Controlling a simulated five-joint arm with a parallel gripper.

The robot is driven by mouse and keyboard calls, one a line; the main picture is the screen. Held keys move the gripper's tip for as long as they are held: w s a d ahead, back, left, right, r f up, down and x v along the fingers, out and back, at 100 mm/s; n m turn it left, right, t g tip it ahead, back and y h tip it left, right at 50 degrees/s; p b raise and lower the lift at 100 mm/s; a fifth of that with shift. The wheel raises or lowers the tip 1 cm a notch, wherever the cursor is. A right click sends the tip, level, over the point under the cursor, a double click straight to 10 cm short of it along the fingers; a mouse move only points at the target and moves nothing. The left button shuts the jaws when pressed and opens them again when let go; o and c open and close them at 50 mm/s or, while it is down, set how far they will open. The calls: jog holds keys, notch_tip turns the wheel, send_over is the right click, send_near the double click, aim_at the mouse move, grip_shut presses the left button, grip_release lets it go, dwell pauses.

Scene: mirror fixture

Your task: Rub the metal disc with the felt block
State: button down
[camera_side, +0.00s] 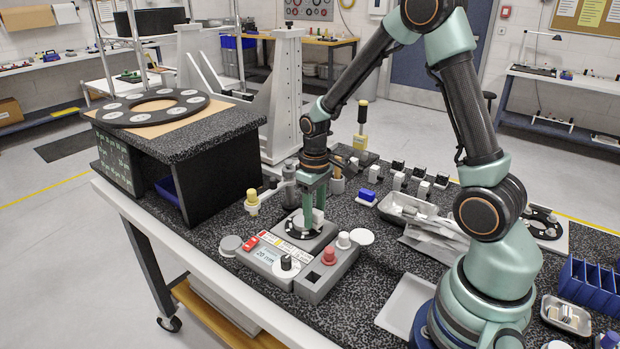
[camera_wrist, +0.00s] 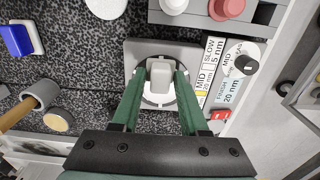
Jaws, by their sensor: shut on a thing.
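My gripper (camera_side: 313,212) points straight down over the round black platform of the grey fixture. In the wrist view its two green fingers (camera_wrist: 158,76) are closed on a pale block (camera_wrist: 160,73), which I take as the felt block. The metal disc (camera_wrist: 156,99) shows as a light round surface beneath the block, with a dark ring around it. The block and fingers cover much of the disc. The block is at or just above the disc; I cannot tell whether they touch. In the side view the fingers hide most of the block.
A yellow-topped piece (camera_side: 252,201) stands left of the fixture. A blue-and-white block (camera_side: 367,196) lies to the right. A black speckled stand (camera_side: 228,165) rises at left.

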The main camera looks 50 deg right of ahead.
jog(key=shift+s+r, duration=0.1)
jog(key=shift+r, duration=3.95)
